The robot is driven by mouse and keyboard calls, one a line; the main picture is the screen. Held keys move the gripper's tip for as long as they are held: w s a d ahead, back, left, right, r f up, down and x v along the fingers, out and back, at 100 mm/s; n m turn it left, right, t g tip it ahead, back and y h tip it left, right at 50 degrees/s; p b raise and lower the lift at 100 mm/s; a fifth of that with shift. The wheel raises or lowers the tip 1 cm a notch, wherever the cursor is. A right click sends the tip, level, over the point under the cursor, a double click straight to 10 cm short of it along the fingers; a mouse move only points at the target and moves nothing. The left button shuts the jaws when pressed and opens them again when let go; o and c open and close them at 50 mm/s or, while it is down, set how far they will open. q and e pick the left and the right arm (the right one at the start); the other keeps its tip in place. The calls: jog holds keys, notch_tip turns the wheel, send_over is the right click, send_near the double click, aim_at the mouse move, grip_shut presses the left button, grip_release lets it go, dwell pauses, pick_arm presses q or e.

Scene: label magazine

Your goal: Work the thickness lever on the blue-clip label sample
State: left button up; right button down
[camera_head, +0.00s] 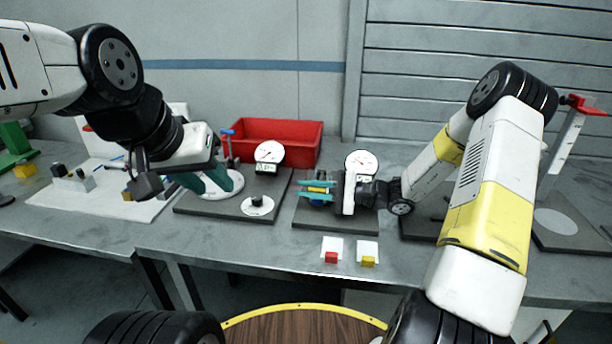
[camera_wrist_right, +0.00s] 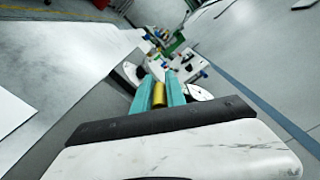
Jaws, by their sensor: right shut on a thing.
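My right gripper (camera_head: 318,190) reaches in from the right over a dark base plate (camera_head: 312,219) and is shut on a yellow cylinder, which shows between its teal fingers in the right wrist view (camera_wrist_right: 158,95). I cannot tell for sure whether this is the thickness lever's handle. A round dial gauge (camera_head: 361,161) stands behind the gripper on that plate. A bit of blue (camera_head: 321,203) shows just below the fingers; whether it is the blue clip is unclear. My left gripper (camera_head: 210,182) hangs at the left by a white round base (camera_head: 232,188); its finger gap is unclear.
Labels with a red clip (camera_head: 331,257) and a yellow clip (camera_head: 368,261) lie at the table's front edge. A second dial gauge (camera_head: 269,151) stands on the left plate (camera_head: 200,206). A red bin (camera_head: 295,140) is behind. A red-topped stand (camera_head: 567,135) is at right.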

jog(key=shift+f, duration=0.15)
dwell(0.3)
jog(key=c, duration=1.4)
grip_release()
jog(key=shift+o, duration=0.2)
